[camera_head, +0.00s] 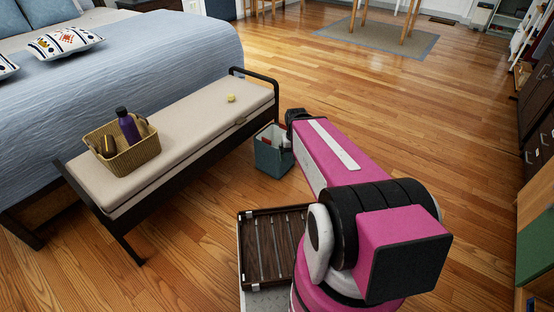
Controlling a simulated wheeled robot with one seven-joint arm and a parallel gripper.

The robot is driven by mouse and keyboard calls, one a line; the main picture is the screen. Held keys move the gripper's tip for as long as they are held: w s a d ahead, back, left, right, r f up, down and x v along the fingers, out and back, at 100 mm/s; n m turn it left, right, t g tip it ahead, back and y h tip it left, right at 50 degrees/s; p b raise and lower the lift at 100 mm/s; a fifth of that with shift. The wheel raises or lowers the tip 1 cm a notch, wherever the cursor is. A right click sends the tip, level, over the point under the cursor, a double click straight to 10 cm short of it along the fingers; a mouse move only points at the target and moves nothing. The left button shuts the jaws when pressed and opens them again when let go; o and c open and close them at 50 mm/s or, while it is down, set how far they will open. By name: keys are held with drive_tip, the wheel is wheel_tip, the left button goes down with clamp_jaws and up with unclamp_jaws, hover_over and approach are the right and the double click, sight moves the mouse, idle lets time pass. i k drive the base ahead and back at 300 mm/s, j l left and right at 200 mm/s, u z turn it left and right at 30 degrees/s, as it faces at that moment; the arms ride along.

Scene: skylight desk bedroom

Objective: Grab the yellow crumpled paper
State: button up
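A small yellow crumpled paper (231,98) lies on the beige cushion of the bench (195,118), towards its far right end. My pink arm reaches forward over the floor, to the right of the bench. The dark end of the arm (296,115) is near the teal bin, right of and apart from the paper. My gripper's fingers are hidden behind the arm, so I cannot see whether they are open or shut.
A wicker basket (137,156) with a purple bottle (128,126) stands on the bench's near end. A teal bin (273,158) stands on the floor beside the bench. The bed (150,50) is behind it. A slatted brown case (272,248) lies nearby. Wooden floor (440,130) is clear to the right.

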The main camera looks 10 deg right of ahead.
sight(230, 97)
drive_tip(key=i+l, duration=0.1)
drive_tip(key=i, duration=0.55)
drive_tip(key=i+l+z, duration=0.1)
drive_tip(key=i, duration=0.5)
